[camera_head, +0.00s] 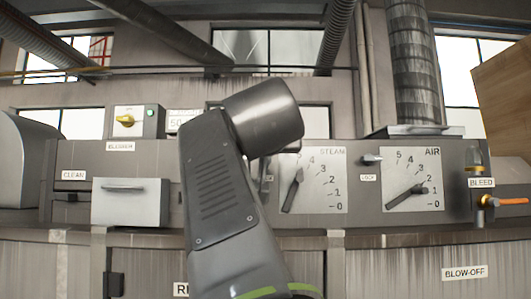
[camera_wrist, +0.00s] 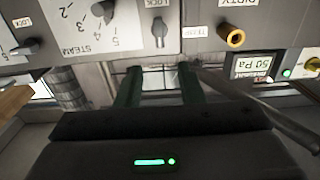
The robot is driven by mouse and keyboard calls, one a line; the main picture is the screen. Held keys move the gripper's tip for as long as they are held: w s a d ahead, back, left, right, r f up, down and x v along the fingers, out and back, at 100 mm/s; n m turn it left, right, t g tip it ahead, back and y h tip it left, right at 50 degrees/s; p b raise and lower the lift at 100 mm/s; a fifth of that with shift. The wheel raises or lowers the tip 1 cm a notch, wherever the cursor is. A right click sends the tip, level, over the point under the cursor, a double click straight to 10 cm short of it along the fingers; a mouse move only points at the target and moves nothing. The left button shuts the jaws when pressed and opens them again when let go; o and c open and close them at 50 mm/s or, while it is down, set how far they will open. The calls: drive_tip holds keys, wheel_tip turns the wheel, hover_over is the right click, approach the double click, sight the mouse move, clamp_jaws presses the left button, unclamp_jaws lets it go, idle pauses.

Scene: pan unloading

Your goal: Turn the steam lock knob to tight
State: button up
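The steam lock knob (camera_wrist: 158,32) shows in the wrist view, which is upside down here. It is a grey knob with its long grip upright in the picture, beside the steam dial (camera_wrist: 92,25) and near a LOCK label. My gripper (camera_wrist: 160,76) is open, with two dark green fingers spread apart. The fingertips lie just below the knob in the picture, one to each side, with nothing between them. I cannot tell whether they touch the panel. In the head view the steam dial (camera_head: 318,185) is in sight, but my arm hides the gripper and most of the knob.
The air dial (camera_head: 412,182) and its lock knob (camera_head: 371,159) are to the right in the head view. An orange bleed valve (camera_head: 490,201) sticks out farther right.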

drive_tip(key=w+p, duration=0.3)
drive_tip(key=w, duration=0.8)
drive_tip(key=shift+w, duration=0.25)
clamp_jaws()
